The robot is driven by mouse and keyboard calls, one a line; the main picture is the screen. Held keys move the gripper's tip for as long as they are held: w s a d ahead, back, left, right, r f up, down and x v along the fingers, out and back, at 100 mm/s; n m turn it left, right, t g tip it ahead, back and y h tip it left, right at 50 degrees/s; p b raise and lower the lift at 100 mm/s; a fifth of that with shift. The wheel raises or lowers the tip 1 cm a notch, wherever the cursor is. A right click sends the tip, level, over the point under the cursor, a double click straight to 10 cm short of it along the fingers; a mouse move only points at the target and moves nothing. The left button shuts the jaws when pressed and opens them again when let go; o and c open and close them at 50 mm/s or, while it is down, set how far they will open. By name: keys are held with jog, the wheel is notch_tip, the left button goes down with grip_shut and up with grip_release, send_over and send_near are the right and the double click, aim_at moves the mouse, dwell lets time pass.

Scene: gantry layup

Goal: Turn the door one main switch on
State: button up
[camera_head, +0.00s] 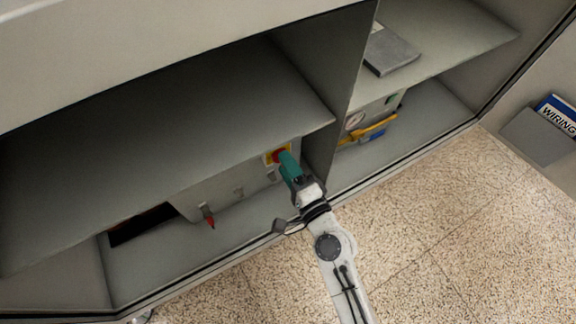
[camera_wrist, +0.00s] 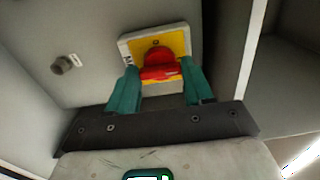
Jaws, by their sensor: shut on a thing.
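The main switch (camera_wrist: 158,66) is a red rotary handle on a yellow plate, set on a grey box inside the cabinet. In the head view its red and yellow parts (camera_head: 275,154) show just beyond my gripper's tip. My gripper (camera_wrist: 155,88) has two teal fingers, one on each side of the red handle, shut on it. It also shows in the head view (camera_head: 286,164), reaching in under the shelf. In the wrist view the red handle lies roughly crosswise between the fingers. The fingers hide part of the plate, and its markings are too small to read fully.
A shelf (camera_head: 200,130) hangs just above my gripper, and a vertical divider (camera_head: 335,85) stands close on its right. A grey knob (camera_wrist: 64,64) sits left of the switch. A red-tipped part (camera_head: 209,217) is lower left. The speckled floor (camera_head: 470,220) in front is clear.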

jog(key=o, duration=1)
jog(key=shift+o, duration=0.2)
jog(key=b+v, duration=0.1)
jog(key=v, duration=0.9)
jog(key=shift+s+d+b, duration=0.3)
jog(key=shift+d+b, duration=0.05)
jog(key=shift+b, duration=0.05)
